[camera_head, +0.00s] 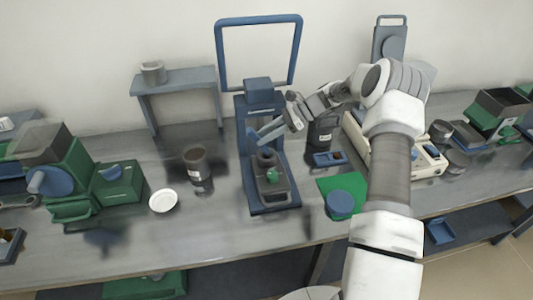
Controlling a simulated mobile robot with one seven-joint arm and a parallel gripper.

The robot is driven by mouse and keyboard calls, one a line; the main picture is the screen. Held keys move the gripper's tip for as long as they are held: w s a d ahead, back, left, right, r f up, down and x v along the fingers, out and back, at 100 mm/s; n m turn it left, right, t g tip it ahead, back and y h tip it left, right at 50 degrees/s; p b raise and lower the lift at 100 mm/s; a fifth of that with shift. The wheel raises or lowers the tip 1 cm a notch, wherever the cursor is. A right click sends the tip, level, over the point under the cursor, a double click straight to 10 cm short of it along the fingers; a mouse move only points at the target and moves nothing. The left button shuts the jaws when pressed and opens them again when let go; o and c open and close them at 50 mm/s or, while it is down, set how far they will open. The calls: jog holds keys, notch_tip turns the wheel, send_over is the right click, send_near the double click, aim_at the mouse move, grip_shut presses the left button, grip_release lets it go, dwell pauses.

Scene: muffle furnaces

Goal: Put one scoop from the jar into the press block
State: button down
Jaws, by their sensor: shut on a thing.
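My gripper (291,122) is at the blue press (260,100) in the middle of the bench, shut on a blue scoop (267,131). The scoop extends left and down from the fingers, above the dark grey press block (273,190). The block stands on the press base, with a round opening at its top and a green spot on its front. An open dark jar (197,166) with a pale label stands to the left. Another dark jar (320,135) stands behind my gripper, partly covered. I cannot tell what the scoop carries.
A white dish (163,201) lies left of the press, near a green machine (70,170). To the right are a small blue tray (329,158), a green mat (350,185) and a blue round container (340,205). A tall blue frame (218,50) rises behind the press.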

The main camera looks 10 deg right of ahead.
jog(key=shift+w, duration=0.1)
jog(key=shift+w, duration=0.4)
jog(key=shift+s+r, duration=0.1)
jog(key=shift+s, duration=0.15)
jog(key=shift+a+r+h+p, duration=0.45)
jog(key=shift+a+h+p, duration=0.3)
jog(key=shift+p, duration=0.5)
jog(key=shift+a+h+p, duration=0.3)
jog(key=shift+h+p, duration=0.25)
jog(key=shift+h, duration=0.2)
jog(key=shift+f, duration=0.2)
